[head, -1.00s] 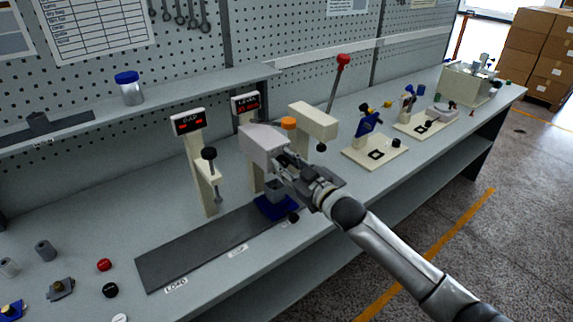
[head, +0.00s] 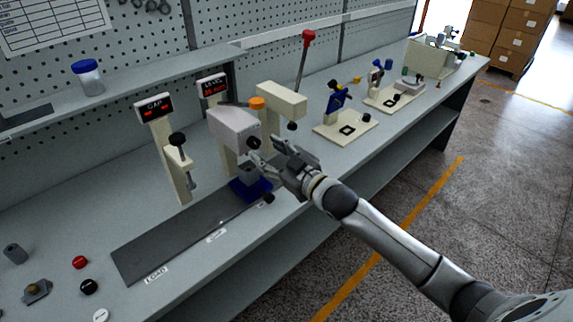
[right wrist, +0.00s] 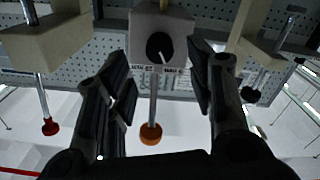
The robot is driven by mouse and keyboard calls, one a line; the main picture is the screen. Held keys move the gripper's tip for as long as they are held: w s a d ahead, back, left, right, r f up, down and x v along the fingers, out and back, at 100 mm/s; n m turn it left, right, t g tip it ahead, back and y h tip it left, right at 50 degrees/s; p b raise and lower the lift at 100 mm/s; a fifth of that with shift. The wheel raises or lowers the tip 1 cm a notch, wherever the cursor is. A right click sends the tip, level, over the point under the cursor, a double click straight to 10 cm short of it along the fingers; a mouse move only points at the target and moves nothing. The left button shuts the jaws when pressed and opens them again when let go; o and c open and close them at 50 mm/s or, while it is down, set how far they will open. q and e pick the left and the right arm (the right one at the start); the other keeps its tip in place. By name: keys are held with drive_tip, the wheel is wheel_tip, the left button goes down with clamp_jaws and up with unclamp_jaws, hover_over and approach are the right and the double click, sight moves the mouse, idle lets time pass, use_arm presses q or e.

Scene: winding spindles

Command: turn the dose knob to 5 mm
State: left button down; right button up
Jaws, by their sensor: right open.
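The dose knob is a round black knob (right wrist: 160,47) with a white pointer line, on the face of a pale dispenser box (head: 233,127). In the right wrist view it lies between and beyond the fingers, its pointer slanted; the scale marks are too small to read. The knob also shows in the head view (head: 254,142). My right gripper (head: 268,157) is open and empty just in front of the box, apart from the knob. It also shows in the right wrist view (right wrist: 160,88). My left gripper is not in view.
A blue base (head: 251,189) with a grey cup sits below the box on a dark strip (head: 185,236). A gap-display post (head: 166,150) stands left. A beige press head (head: 281,100) with a red-tipped lever (head: 304,65) stands right. An orange cap (head: 257,103) tops the box.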

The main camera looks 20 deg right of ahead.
drive_tip(key=v, duration=0.7)
idle(0.4)
